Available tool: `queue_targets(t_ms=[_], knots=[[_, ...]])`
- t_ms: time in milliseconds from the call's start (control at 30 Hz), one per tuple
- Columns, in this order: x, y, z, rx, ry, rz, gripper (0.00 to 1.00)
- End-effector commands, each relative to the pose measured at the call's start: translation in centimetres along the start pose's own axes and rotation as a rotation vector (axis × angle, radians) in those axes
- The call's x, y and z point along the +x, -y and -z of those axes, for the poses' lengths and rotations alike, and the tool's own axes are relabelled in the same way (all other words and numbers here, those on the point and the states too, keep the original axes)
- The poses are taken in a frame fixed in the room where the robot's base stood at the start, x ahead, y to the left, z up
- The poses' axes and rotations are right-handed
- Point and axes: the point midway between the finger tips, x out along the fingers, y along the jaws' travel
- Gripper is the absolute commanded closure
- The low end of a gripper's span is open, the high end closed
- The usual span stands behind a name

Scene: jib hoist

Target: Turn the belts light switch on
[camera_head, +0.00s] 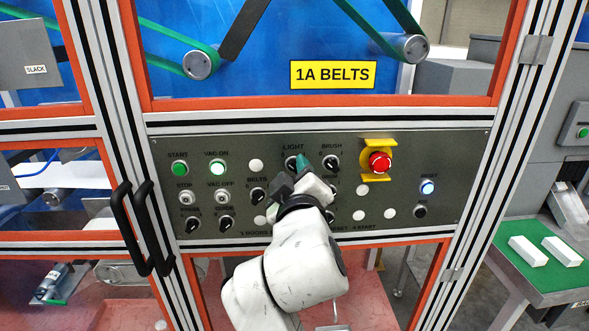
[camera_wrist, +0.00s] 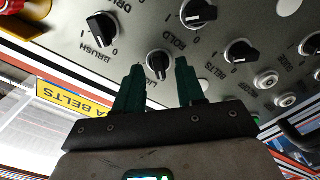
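The light switch (camera_head: 291,163) is a black rotary knob under the label LIGHT on the grey control panel, below the yellow 1A BELTS sign (camera_head: 333,75). My gripper (camera_head: 304,163) is in front of the panel at this knob and partly covers it. In the upside-down wrist view, the light switch (camera_wrist: 159,64) shows between the two dark green fingertips of my gripper (camera_wrist: 160,70). The fingers are open, one on each side of the knob, with gaps visible. I cannot tell how deep they reach around it, nor its exact setting.
The brush knob (camera_head: 331,162) is close on the right and the belts knob (camera_head: 258,195) lower left. A red emergency stop (camera_head: 380,162) in a yellow guard sits further right. Black door handles (camera_head: 140,228) stick out at left. My arm hides the panel's lower middle.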

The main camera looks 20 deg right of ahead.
Motion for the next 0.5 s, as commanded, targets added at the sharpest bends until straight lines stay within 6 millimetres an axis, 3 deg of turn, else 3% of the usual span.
queue_targets(t_ms=[333,500], knots=[[0.44,-0.01,-0.04,0.001,0.000,0.000,0.61],[0.43,-0.01,-0.05,0.001,0.000,0.000,0.77]])
